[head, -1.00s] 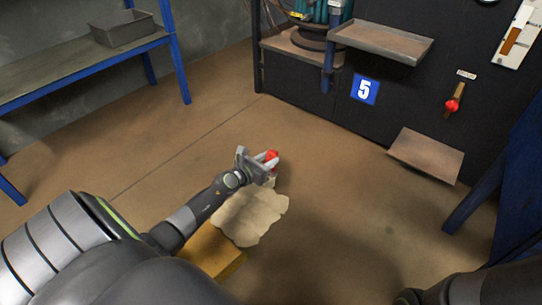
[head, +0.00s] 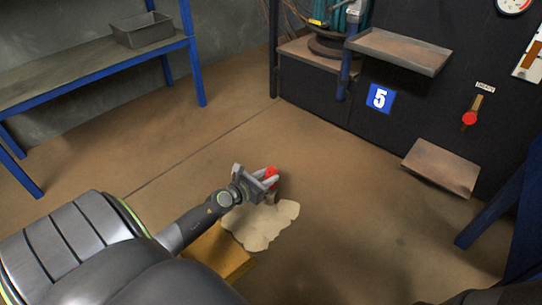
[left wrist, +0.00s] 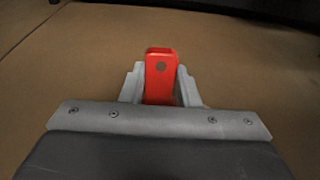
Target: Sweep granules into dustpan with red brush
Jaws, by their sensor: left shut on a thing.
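My left gripper (head: 263,180) is shut on the red brush (head: 271,173), low over the floor at the far edge of the granules. The brush's red handle (left wrist: 159,78) stands between both fingers in the left wrist view; its bristles are not clear to see. The pale granules (head: 262,226) lie as a flat, ragged patch on the brown floor. A yellow flat-topped thing (head: 232,262), perhaps the dustpan, sits at the patch's near left, partly hidden by my left arm. My right gripper is not in view.
A blue-legged bench (head: 80,75) with a grey bin (head: 142,30) stands at the back left. The floor between is clear.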

